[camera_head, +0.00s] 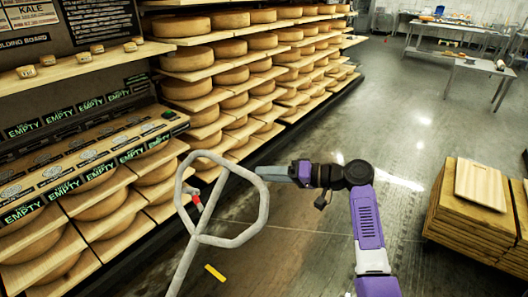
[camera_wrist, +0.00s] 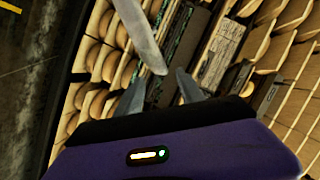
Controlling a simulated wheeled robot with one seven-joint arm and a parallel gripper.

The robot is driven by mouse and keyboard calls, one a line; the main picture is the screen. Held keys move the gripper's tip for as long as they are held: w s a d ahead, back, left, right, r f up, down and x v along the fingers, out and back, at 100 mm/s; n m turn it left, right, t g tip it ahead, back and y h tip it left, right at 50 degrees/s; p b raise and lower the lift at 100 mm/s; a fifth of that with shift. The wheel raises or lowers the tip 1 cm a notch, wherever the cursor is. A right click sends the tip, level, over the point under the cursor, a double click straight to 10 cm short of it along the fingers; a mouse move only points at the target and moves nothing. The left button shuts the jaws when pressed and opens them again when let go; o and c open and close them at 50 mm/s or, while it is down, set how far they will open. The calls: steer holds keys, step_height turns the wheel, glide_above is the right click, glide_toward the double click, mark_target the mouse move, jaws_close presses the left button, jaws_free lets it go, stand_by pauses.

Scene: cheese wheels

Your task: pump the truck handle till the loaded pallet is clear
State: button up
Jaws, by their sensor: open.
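The truck handle (camera_head: 237,240) is a pale grey loop on a tilted shaft, with a small red lever (camera_head: 196,199) inside its left side. My gripper (camera_head: 263,172) is at the upper right side of the loop, its fingers pointing left towards it. In the wrist view, my gripper (camera_wrist: 160,93) has its two fingers spread, and a grey handle bar (camera_wrist: 142,35) comes down between or just beyond the fingertips. I cannot tell whether they touch. The truck's forks and a pallet on them are not in view.
Shelves of cheese wheels (camera_head: 235,75) run along the left, close behind the handle. A stack of wooden boards (camera_head: 475,215) stands on the floor at right. A yellow strip (camera_head: 214,272) lies low by the shaft. Steel tables (camera_head: 460,55) stand far back; the middle floor is clear.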

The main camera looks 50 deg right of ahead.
mark_target(245, 173)
steer(key=shift+p+x, duration=0.5)
steer(key=shift+x, duration=3.4)
steer(key=shift+d, duration=0.1)
jaws_close()
